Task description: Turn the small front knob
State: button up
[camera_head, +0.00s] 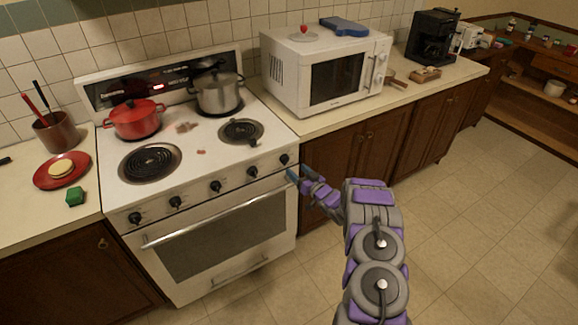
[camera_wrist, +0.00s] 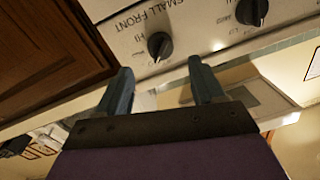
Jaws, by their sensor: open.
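The small front knob (camera_wrist: 159,45) is black and round with a grip ridge, on the white stove panel, with "SMALL FRONT" printed beside it in the wrist view. In the head view it is the rightmost knob (camera_head: 284,159) on the stove's front. My gripper (camera_wrist: 160,72) is open and empty, its two fingers spread, with the knob just beyond the fingertips and roughly between them. No contact shows. In the head view my gripper (camera_head: 299,174) is just below and right of the knob.
Several other black knobs (camera_head: 215,187) line the panel; a neighbouring one (camera_wrist: 252,11) shows in the wrist view. The oven handle (camera_head: 215,215) runs below. A brown cabinet (camera_head: 328,165) stands right of the stove. A red pot (camera_head: 134,119) and a steel pot (camera_head: 218,94) stand on top.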

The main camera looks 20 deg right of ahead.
aim_at(285, 160)
jog(key=w, duration=0.2)
jog(key=w+a+b, duration=0.1)
jog(key=w, duration=0.2)
jog(key=shift+f, duration=0.15)
jog(key=shift+w+a, duration=0.1)
jog(key=shift+w, duration=0.7)
jog(key=c, duration=1.1)
jog(key=shift+o, duration=0.2)
jog(key=shift+n, duration=0.3)
jog(key=shift+s+n+g+p, duration=0.1)
jog(key=shift+n+g+p, duration=0.2)
jog(key=shift+n+p, duration=2.5)
jog(key=n+b, duration=0.2)
jog(key=shift+n+h, duration=0.3)
jog(key=shift+h, duration=0.1)
